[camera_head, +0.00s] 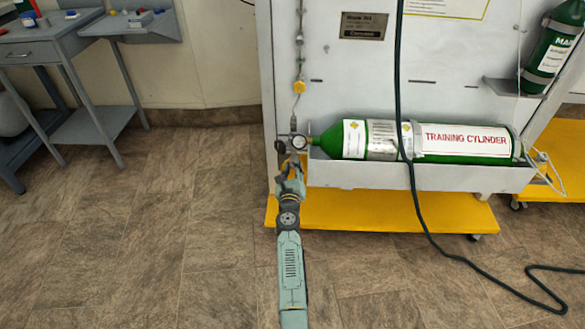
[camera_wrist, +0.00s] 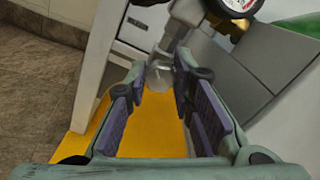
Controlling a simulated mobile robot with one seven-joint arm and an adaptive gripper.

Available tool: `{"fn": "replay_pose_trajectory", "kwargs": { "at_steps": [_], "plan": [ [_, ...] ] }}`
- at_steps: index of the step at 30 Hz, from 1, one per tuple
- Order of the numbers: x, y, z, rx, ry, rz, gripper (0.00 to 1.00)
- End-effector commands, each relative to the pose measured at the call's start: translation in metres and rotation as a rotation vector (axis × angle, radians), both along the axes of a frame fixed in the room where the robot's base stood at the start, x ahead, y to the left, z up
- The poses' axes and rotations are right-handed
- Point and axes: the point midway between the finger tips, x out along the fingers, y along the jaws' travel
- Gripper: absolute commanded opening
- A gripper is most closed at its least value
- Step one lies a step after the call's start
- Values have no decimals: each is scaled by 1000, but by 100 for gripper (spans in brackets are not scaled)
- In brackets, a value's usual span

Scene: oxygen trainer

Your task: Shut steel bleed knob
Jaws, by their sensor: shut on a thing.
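The steel bleed knob (camera_wrist: 159,76) is a small grey metal piece below the fittings in the wrist view. My gripper (camera_wrist: 160,80) has its fingertips on either side of it and is shut on it. My gripper hides the knob there. The cylinder lies on its side in a grey tray (camera_head: 400,176).
The gauge (camera_wrist: 236,3) is close above the fingers in the wrist view. A white frame post (camera_wrist: 100,65) stands to the left. A dark green hose (camera_head: 398,90) hangs across the cylinder to the floor. Yellow base plates (camera_head: 400,213) lie below; floor to the left is clear.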

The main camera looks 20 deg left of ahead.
Motion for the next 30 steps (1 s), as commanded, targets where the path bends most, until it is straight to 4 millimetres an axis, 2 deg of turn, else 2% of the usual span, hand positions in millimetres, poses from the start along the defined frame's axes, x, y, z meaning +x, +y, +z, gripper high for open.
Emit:
{"fn": "replay_pose_trajectory", "kwargs": {
  "at_steps": [18,30],
  "plan": [
    [0,0,-1,522,151,0,0],
    [0,0,-1,690,199,0,0]
  ]
}}
